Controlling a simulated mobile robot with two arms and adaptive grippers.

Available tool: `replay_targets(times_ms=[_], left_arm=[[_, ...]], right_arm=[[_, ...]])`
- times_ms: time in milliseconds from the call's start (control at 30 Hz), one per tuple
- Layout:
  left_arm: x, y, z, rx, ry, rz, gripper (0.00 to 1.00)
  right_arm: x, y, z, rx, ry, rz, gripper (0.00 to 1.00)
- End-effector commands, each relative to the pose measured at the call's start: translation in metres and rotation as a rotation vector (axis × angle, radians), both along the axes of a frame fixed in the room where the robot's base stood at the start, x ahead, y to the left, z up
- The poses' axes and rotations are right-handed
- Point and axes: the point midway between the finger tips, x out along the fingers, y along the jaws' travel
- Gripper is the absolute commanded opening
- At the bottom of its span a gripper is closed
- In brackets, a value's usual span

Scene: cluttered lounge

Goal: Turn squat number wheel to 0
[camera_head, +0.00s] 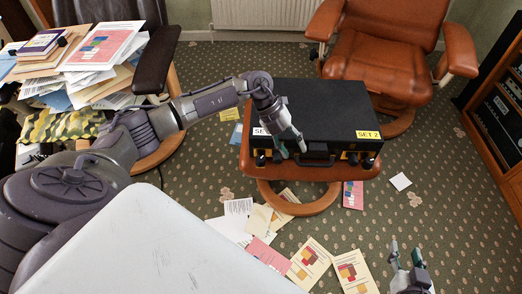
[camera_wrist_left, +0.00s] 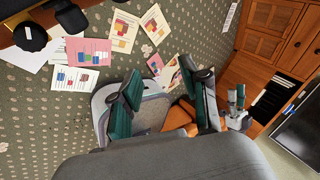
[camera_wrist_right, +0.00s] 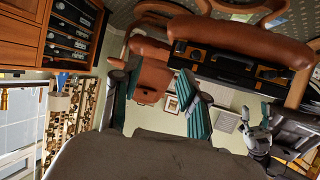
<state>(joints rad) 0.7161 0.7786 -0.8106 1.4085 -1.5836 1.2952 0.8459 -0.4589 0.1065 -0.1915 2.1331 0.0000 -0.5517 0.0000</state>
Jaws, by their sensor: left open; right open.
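A black case (camera_head: 325,108) lies on a brown leather footstool, with dark round knobs on its front at the left (camera_head: 261,161) and right (camera_head: 368,162). A yellow SET 2 label (camera_head: 367,134) is above the right knobs; a white label at the left is partly hidden. I cannot tell which is the squat number wheel, and no digits are legible. My left gripper (camera_head: 290,147) is open and empty by the case front, left of the handle. In the left wrist view, a black knob (camera_wrist_left: 31,38) shows at upper left, outside its fingers. My right gripper (camera_head: 405,249) is open and empty, apart from the case.
Papers (camera_head: 310,258) lie on the carpet before the footstool (camera_head: 315,174). A brown armchair (camera_head: 378,65) stands behind right, a wooden cabinet (camera_head: 500,120) at far right. Another chair (camera_head: 155,62), piled with books and papers, stands left. Carpet right of the footstool is mostly clear.

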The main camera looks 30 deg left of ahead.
Motion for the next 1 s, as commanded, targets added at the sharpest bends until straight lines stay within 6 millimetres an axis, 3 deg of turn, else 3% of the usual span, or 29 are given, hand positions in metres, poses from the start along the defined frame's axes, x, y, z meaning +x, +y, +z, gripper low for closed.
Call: replay_targets(times_ms=[33,100,200,300,433,567,767,1000], left_arm=[[0.000,0.029,-0.011,0.150,-0.009,-0.029,0.45],[-0.003,0.063,-0.007,0.322,-0.003,-0.036,0.45],[-0.006,0.096,0.002,0.484,0.002,-0.021,0.45],[-0.008,0.111,0.007,0.555,0.004,-0.007,0.45],[-0.008,0.113,0.000,0.567,0.008,-0.005,0.45],[-0.008,0.112,-0.021,0.564,0.011,-0.005,0.45],[-0.007,0.109,-0.058,0.562,0.009,-0.007,0.45],[-0.006,0.107,-0.098,0.560,0.009,-0.006,0.45]], right_arm=[[0.000,0.001,0.012,0.014,-0.063,0.001,0.43],[-0.002,0.001,0.040,0.028,-0.126,0.002,0.43],[-0.007,0.000,0.068,0.041,-0.182,0.003,0.43],[-0.009,0.000,0.084,0.049,-0.216,0.004,0.43],[-0.006,0.002,0.096,0.064,-0.272,0.007,0.43],[-0.001,0.007,0.115,0.095,-0.392,0.014,0.43],[-0.001,0.014,0.158,0.160,-0.639,0.028,0.43],[-0.018,0.016,0.206,0.244,-0.935,0.044,0.43]])
